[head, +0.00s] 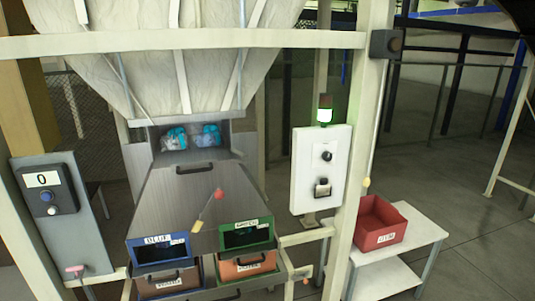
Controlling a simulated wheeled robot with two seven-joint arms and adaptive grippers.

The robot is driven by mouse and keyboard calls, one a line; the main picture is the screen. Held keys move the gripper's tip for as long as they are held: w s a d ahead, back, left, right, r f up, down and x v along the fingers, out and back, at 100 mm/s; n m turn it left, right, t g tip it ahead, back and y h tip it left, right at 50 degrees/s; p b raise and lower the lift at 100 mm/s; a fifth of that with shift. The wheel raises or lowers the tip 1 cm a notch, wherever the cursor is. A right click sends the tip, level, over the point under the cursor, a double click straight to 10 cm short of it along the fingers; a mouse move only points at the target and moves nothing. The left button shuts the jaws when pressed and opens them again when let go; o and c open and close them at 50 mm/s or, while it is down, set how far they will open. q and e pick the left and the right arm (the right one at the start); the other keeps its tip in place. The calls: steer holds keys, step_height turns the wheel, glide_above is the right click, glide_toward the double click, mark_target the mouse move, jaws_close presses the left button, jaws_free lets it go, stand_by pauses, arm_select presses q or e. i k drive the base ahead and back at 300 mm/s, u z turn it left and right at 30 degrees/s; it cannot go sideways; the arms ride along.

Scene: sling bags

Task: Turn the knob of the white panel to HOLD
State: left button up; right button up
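The white panel (303,172) stands upright right of the metal chute, on a post behind the pale frame. A small round dark knob (327,156) sits on its upper half, with a pale spot at its left. A dark square fitting with a pale face (322,188) sits below it. The markings are too small to read, so I cannot tell where the knob points or where HOLD is. A lamp with a lit white-green band (324,115) stands on the panel's top. Neither of my grippers is in view.
A grey panel (75,235) with a dark control box (48,190) stands at left. Labelled bins, blue-rimmed (158,252) and green-rimmed (247,236), sit below the chute (180,200). A red bin (380,225) rests on a white table (420,232). A pale upright (358,150) stands close right of the panel.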

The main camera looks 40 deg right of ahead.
mark_target(327, 156)
steer(key=u, duration=0.4)
steer(key=i, duration=1.1)
steer(key=z, duration=2.6)
